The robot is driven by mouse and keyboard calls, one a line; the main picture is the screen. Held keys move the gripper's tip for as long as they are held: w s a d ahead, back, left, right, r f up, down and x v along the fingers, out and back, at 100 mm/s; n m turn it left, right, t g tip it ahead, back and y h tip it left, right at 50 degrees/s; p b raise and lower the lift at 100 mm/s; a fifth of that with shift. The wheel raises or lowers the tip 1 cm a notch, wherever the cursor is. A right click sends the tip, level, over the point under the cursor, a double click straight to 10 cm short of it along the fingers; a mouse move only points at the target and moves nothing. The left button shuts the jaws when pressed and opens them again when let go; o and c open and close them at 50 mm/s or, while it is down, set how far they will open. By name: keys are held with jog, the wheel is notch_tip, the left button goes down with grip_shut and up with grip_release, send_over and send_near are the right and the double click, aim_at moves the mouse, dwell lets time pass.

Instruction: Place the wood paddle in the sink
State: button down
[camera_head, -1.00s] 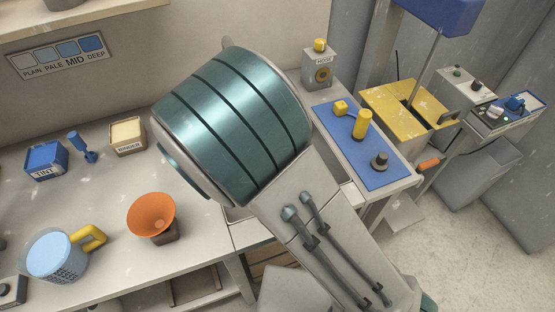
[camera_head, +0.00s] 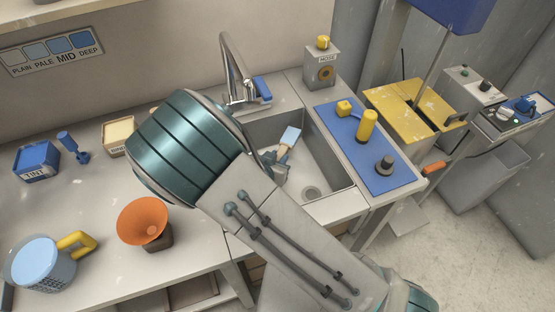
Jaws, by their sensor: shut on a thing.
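The sink (camera_head: 326,166) is a grey basin set into the counter, right of my arm's large teal joint. My gripper (camera_head: 280,160) is over the left part of the basin, partly hidden behind my arm. It is shut on the wood paddle (camera_head: 290,137), whose visible end is pale blue with a tan part below it. The paddle's lower part is hidden by the gripper. Whether it touches the sink floor I cannot tell.
A tap (camera_head: 234,70) with a blue handle stands behind the sink. A blue mat (camera_head: 372,160) with yellow and grey pieces lies to the right. An orange funnel (camera_head: 144,221) and a pitcher (camera_head: 42,264) of blue liquid stand left on the counter.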

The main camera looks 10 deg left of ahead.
jog(key=shift+f, duration=0.1)
jog(key=shift+f+b, duration=0.35)
jog(key=shift+f, duration=0.3)
jog(key=c, duration=1.2)
grip_release()
jog(key=shift+r, duration=0.15)
